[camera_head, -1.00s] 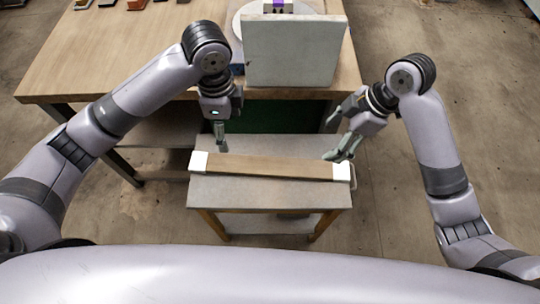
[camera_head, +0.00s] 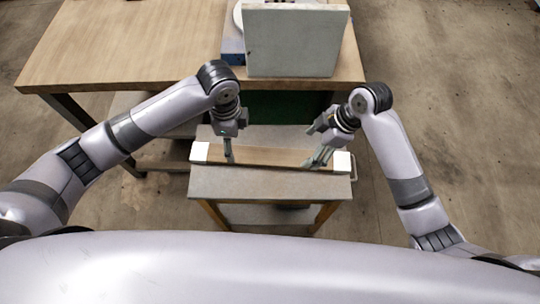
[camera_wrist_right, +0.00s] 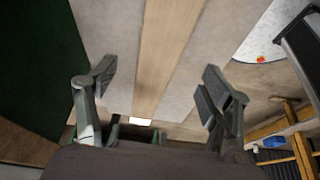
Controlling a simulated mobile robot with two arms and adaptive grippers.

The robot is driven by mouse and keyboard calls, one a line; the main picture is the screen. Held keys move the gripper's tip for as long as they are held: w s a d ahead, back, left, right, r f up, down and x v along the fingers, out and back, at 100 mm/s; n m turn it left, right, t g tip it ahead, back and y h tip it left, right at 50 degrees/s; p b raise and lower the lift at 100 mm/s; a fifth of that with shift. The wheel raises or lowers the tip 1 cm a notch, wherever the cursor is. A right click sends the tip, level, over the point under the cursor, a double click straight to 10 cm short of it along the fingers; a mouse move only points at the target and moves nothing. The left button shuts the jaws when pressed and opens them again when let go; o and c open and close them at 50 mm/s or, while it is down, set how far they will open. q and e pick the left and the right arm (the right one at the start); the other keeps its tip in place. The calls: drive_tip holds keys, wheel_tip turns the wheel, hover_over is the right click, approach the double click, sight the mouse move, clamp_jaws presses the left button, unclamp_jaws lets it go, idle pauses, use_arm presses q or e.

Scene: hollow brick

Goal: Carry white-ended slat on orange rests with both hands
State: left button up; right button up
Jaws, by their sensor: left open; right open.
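The slat (camera_head: 268,156) is a long brown wooden strip with a white block at each end, lying across the small grey-topped table (camera_head: 270,187). In the right wrist view the slat (camera_wrist_right: 166,50) runs between the fingers, its white end (camera_wrist_right: 140,121) low in the middle. My left gripper (camera_head: 229,157) is open at the slat, inside its left white end. My right gripper (camera_head: 318,157) is open at the slat, inside its right white end; it also shows in the right wrist view (camera_wrist_right: 158,88). I cannot tell whether the fingers touch the slat. I cannot make out the orange rests.
A large wooden table (camera_head: 135,50) stands behind, with a pale upright slab (camera_head: 293,40) near its front edge. A dark green panel (camera_head: 285,106) is below the slab. Bare concrete floor lies to the right.

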sight(236, 153)
use_arm(q)
wheel_tip(236, 153, down, 7)
drive_tip(key=shift+r, duration=0.1)
use_arm(e)
drive_tip(key=x, duration=0.6)
drive_tip(key=shift+a+f, duration=0.15)
drive_tip(key=shift+f, duration=0.25)
use_arm(q)
drive_tip(key=shift+c, duration=0.2)
use_arm(e)
drive_tip(key=shift+c, duration=0.2)
use_arm(q)
drive_tip(key=c, duration=1.5)
use_arm(e)
drive_tip(key=c, duration=1.5)
